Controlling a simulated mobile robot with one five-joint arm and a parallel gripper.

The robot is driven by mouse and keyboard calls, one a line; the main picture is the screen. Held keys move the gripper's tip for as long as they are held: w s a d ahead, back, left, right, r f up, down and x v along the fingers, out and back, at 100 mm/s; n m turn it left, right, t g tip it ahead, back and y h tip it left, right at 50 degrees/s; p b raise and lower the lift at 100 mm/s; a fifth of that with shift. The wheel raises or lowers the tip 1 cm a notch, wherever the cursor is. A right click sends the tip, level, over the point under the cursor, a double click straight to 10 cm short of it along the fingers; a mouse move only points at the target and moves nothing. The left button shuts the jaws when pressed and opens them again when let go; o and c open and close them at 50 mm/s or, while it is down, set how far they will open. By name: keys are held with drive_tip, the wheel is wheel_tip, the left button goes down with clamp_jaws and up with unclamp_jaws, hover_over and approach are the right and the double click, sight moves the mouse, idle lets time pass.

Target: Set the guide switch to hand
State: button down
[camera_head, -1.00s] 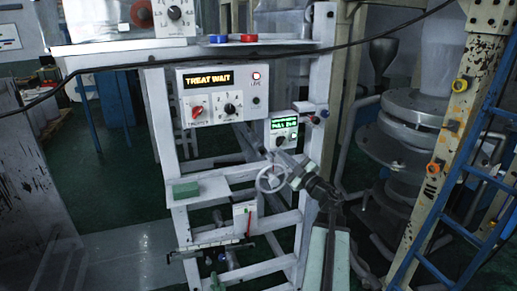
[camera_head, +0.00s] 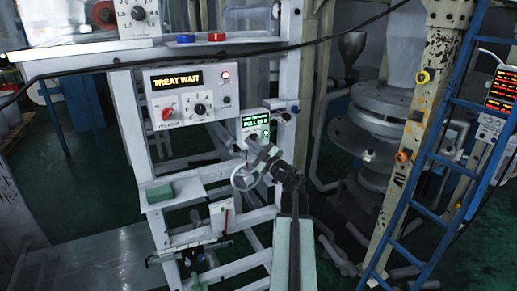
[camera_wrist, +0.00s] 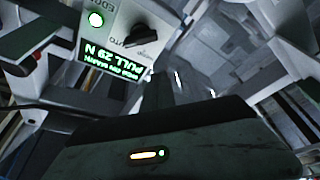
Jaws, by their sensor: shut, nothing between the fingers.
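The small guide panel (camera_head: 254,118), with a green display, hangs on the white frame in the head view. In the wrist view the panel is upside down. Its black switch knob (camera_wrist: 141,35) sits beside the word AUTO, and the green display (camera_wrist: 113,66) reads PULL 29 N. A round green lamp (camera_wrist: 96,20) is lit by the word EDGE. My gripper (camera_wrist: 176,80) is shut and empty, below the knob in that picture. Contact with the knob cannot be told.
A handwheel (camera_head: 245,178) stands close to my gripper. Left of the guide panel, a larger panel (camera_head: 190,95) reads TREAT WAIT and has a red and a black knob. A black cable (camera_head: 330,42) crosses above. A blue ladder (camera_head: 435,150) stands at the right.

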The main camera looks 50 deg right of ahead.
drive_tip(key=w+d+f+b, duration=0.2)
drive_tip(key=d, duration=0.1)
drive_tip(key=shift+w, duration=0.1)
idle(0.3)
